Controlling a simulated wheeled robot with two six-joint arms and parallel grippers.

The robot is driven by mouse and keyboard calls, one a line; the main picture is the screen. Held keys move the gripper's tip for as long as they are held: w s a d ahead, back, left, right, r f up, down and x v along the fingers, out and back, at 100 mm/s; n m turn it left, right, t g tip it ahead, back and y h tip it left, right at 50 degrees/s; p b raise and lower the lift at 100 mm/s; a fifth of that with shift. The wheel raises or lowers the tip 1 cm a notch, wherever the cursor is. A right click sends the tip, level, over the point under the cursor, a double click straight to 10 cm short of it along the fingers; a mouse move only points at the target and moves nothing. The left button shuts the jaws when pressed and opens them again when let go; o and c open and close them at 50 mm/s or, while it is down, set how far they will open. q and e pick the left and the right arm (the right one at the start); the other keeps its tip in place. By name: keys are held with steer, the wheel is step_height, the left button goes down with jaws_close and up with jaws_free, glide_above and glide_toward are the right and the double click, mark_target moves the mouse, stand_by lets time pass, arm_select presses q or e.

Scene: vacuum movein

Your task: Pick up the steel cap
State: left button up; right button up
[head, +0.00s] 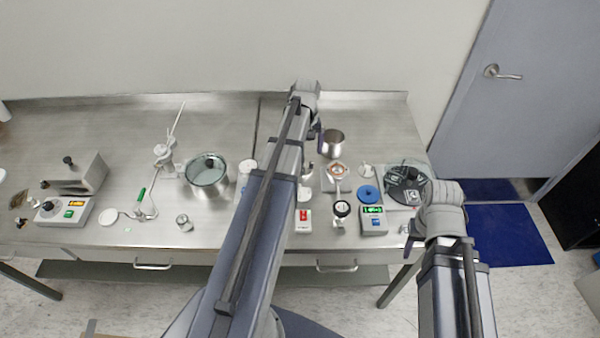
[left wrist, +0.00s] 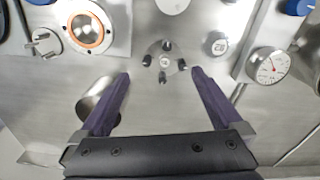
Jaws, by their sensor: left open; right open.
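In the left wrist view, a small round steel piece (left wrist: 216,43), which looks like the steel cap, sits on the steel table beyond the right fingertip. A steel fitting with several dark prongs (left wrist: 165,61) lies just beyond the gap between my left fingers. My left gripper (left wrist: 160,82) is open and empty above the table. In the head view my left gripper (head: 319,138) shows only in part beside its arm, which hides the cap. My right gripper (head: 409,243) is open, low at the table's right front, mostly hidden by its wrist.
An orange-ringed fitting (left wrist: 86,28) is at upper left. A glass-lidded pot (head: 206,180) and a scale (head: 373,222) stand on the table (head: 90,115). The back left is clear.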

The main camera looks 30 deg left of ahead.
arm_select(q)
steer(key=shift+a, duration=0.4)
steer(key=shift+d+f+b, duration=0.1)
steer(key=shift+f+b, duration=0.45)
steer(key=shift+f, duration=0.05)
steer(key=shift+f+b, duration=0.75)
steer(key=shift+f, duration=0.05)
arm_select(e)
steer(key=shift+s+f, duration=0.15)
steer(key=shift+f, duration=0.55)
steer(key=shift+s+f, duration=0.15)
steer(key=shift+f, duration=0.55)
arm_select(q)
steer(key=shift+f, duration=0.1)
arm_select(e)
steer(key=shift+f, duration=0.15)
arm_select(q)
steer(key=f+b, duration=0.5)
steer(key=shift+a, duration=0.2)
arm_select(e)
step_height(320, 180, down, 5)
steer(key=shift+r, duration=0.1)
arm_select(q)
steer(key=c, duration=1.2)
